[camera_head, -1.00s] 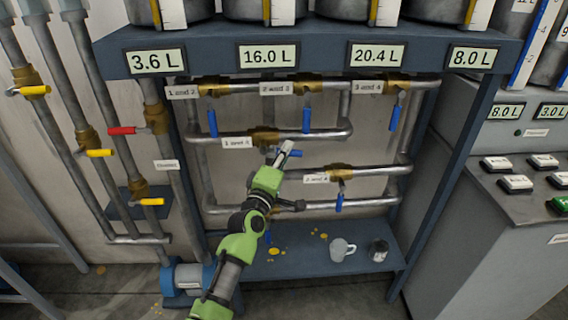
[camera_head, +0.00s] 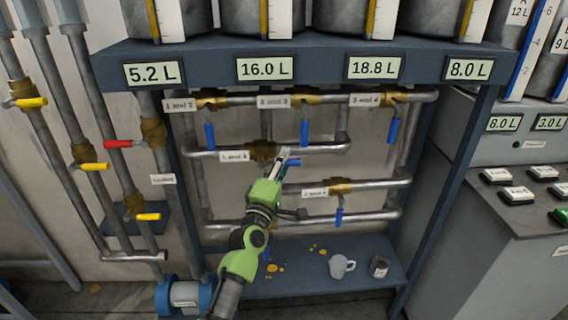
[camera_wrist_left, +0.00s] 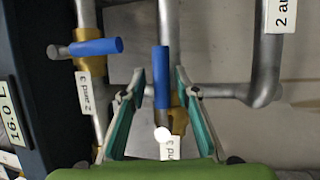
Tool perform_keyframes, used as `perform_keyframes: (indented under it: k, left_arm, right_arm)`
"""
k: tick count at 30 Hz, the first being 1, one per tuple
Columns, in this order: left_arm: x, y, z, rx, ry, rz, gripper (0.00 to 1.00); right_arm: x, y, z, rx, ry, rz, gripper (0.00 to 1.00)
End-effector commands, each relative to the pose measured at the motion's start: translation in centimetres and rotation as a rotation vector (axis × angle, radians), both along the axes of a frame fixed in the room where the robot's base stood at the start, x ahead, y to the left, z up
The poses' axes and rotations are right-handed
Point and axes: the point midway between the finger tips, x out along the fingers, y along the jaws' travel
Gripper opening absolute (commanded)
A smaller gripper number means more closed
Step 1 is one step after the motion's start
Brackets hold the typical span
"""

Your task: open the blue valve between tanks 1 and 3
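The 1 and 3 valve has a brass body (camera_head: 263,150) on the second pipe, beside its white label (camera_head: 234,156). Its blue handle (camera_head: 292,162) points right, roughly along the pipe; part is hidden by my gripper. In the left wrist view the handle (camera_wrist_left: 161,76) lies in line with its pipe. My left gripper (camera_head: 282,158) is at this handle. In the wrist view its teal-padded fingers (camera_wrist_left: 160,82) stand apart on either side of the handle, with gaps visible. The displays read 5.2 L (camera_head: 154,73) for tank 1 and 18.8 L (camera_head: 374,68) for tank 3. My right gripper is not in view.
Other blue handles hang down on the 1 and 2 (camera_head: 210,135), 2 and 3 (camera_head: 304,132), 3 and 4 (camera_head: 393,132) and 2 and 4 (camera_head: 339,217) valves. A mug (camera_head: 341,266) and a dark can (camera_head: 379,267) stand on the lower shelf (camera_head: 310,283).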

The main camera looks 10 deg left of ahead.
Motion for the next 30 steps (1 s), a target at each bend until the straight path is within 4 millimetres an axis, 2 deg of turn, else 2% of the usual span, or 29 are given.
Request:
perform_keyframes:
  k: [10,14,17,24,30]
  left_arm:
    - [-0.1,0.0,-0.2,0.003,0.003,0.000,0.31]
    - [-1.0,0.1,-0.4,0.002,0.003,0.000,0.31]
    - [-2.5,0.3,-0.8,0.003,0.005,0.000,0.31]
    - [-7.3,0.9,-1.7,0.004,0.005,0.000,0.31]
    - [-10.3,1.2,-2.2,0.003,0.003,0.000,0.31]
  right_arm:
    - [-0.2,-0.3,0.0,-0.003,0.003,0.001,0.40]
    - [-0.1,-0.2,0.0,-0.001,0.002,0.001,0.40]
    - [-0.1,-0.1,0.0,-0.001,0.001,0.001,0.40]
    - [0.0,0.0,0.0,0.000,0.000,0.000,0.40]
    - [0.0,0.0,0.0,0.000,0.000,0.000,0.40]
